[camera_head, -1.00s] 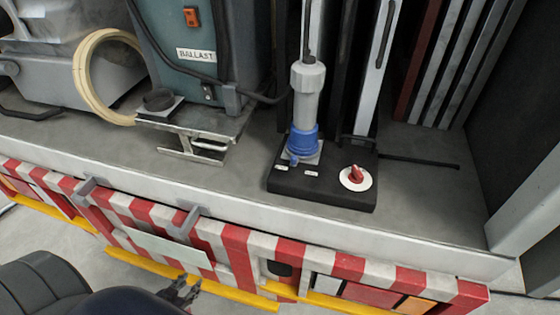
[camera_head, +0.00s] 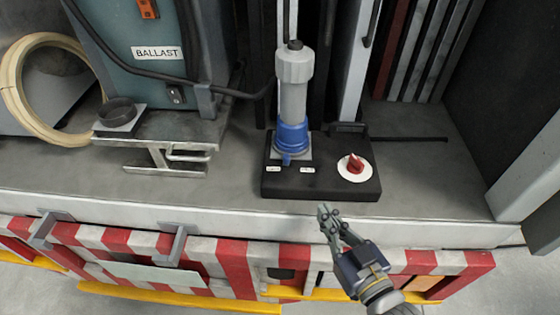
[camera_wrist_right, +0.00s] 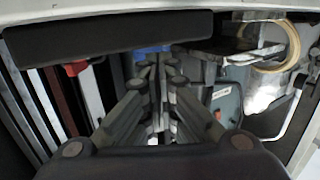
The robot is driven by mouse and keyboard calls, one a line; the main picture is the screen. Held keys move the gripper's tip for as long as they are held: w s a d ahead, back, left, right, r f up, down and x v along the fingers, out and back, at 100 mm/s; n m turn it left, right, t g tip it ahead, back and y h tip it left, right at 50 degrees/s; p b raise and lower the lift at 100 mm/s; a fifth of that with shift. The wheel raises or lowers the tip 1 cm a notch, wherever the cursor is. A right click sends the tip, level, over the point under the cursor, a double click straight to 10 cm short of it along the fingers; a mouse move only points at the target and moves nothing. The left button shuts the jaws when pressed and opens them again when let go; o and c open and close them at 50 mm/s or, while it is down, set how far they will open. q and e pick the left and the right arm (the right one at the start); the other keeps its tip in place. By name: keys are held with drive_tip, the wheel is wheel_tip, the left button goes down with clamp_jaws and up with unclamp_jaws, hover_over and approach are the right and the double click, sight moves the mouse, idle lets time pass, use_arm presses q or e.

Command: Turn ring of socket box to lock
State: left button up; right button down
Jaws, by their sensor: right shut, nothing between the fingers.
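The socket box (camera_head: 325,188) is a black block on the truck bed. A blue socket ring (camera_head: 293,138) stands on its left part, with a grey plug (camera_head: 294,90) upright in it. A red knob on a white disc (camera_head: 355,165) is on its right part. My right gripper (camera_head: 328,213) is shut and empty, in front of the box and below its front edge in the picture. In the right wrist view the fingers (camera_wrist_right: 155,75) point toward the dark box front (camera_wrist_right: 110,43), with a bit of the blue ring (camera_wrist_right: 152,50) behind. My left gripper is not in view.
A teal ballast unit (camera_head: 150,60) and a coiled cream hose (camera_head: 22,95) stand to the left, with a metal bracket (camera_head: 165,155) in front. A thin black rod (camera_head: 415,139) lies right of the box. The red-white striped truck edge (camera_head: 235,265) runs along the front.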

sight(279, 175)
drive_tip(key=shift+t+y, duration=0.4)
drive_tip(key=x, duration=0.4)
drive_tip(key=r+p+x, duration=0.1)
drive_tip(key=x, duration=0.4)
drive_tip(key=r+p+x, duration=0.1)
drive_tip(key=x, duration=0.3)
drive_tip(key=shift+s+a+r, duration=0.1)
drive_tip(key=shift+a+r, duration=0.15)
drive_tip(key=shift+a, duration=0.2)
drive_tip(key=shift+w+a+f+p, duration=0.1)
drive_tip(key=shift+w+a+p, duration=0.2)
drive_tip(key=shift+w, duration=0.2)
drive_tip(key=shift+a+p, duration=0.35)
drive_tip(key=shift+p, duration=0.1)
drive_tip(key=shift+a+r+p, duration=0.2)
drive_tip(key=shift+a+p, duration=0.5)
drive_tip(key=shift+a, duration=0.25)
drive_tip(key=shift+w+a+f, duration=0.1)
drive_tip(key=shift+a+f, duration=0.05)
drive_tip(key=shift+a, duration=0.25)
